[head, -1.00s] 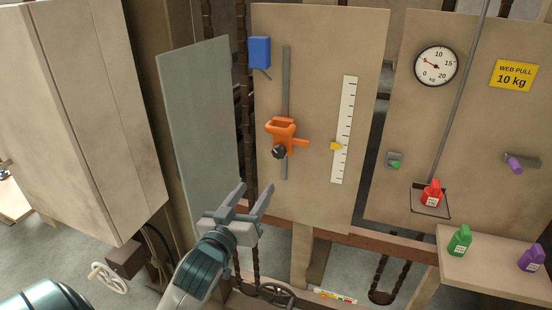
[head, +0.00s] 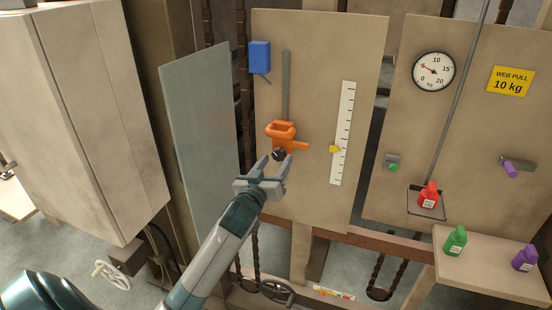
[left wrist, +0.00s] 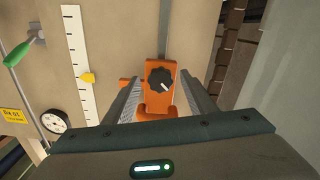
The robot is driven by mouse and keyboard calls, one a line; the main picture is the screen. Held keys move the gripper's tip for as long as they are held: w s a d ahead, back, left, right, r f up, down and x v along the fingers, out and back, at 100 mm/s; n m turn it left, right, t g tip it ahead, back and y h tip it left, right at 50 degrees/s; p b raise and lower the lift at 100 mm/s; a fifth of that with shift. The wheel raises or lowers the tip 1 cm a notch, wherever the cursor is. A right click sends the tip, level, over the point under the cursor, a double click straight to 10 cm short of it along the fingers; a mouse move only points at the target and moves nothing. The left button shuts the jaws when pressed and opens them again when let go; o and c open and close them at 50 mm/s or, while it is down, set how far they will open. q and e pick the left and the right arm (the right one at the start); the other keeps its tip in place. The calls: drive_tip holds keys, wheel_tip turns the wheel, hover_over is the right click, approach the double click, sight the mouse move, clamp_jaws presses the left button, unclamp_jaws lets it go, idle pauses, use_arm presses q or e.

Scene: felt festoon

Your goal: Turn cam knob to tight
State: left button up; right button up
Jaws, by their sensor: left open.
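The cam knob (head: 278,154) is a small black knob on the front of an orange clamp (head: 283,133), which sits on a grey vertical rail on the beige panel. In the left wrist view the black knob (left wrist: 160,79) shows with a white pointer mark aimed to the lower right. My left gripper (head: 273,164) is open, with its fingers on either side of the knob in the picture. The left wrist view shows the knob between and beyond the fingers (left wrist: 162,92); I cannot tell whether they touch it. My right gripper is not in view.
A white scale (head: 342,132) with a yellow pointer (head: 334,149) stands right of the rail. A blue block (head: 260,56) is at upper left. A grey panel (head: 198,140) stands left of my arm.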

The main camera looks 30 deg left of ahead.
use_arm(q)
drive_tip(key=shift+w+a, duration=0.1)
drive_tip(key=shift+w, duration=0.3)
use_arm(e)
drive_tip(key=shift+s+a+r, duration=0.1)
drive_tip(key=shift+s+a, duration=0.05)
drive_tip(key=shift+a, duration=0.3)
use_arm(q)
drive_tip(key=c, duration=1)
drive_tip(key=shift+c, duration=0.2)
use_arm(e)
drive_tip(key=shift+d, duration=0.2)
